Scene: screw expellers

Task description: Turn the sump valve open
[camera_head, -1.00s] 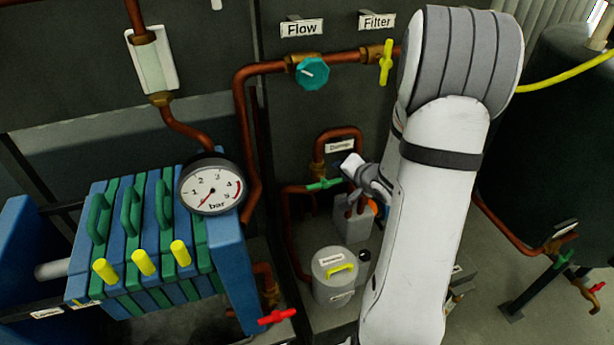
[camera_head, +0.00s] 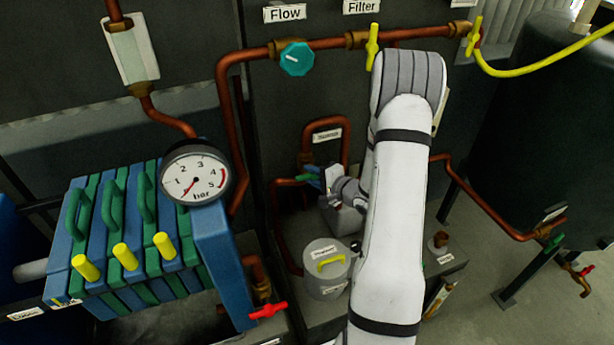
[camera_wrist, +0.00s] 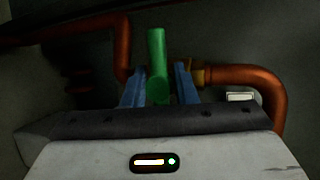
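A green valve handle (camera_head: 306,178) sits on the copper pipe just below a small wall label (camera_head: 327,136) that I cannot read clearly; I cannot confirm from it that this is the sump valve. My gripper (camera_head: 316,177) is at this handle. In the wrist view the green handle (camera_wrist: 157,65) stands between my two blue fingers (camera_wrist: 159,87), with a narrow gap visible on the right side. The fingers look open around the handle, not closed on it. In the head view the fingers partly hide the handle and valve body.
A grey pot with a yellow handle (camera_head: 325,278) stands below my gripper. A pressure gauge (camera_head: 196,175) and blue-green filter press (camera_head: 120,235) are left. A red valve handle (camera_head: 268,311) is low in front. A teal flow knob (camera_head: 297,59) and yellow filter handle (camera_head: 373,47) are above.

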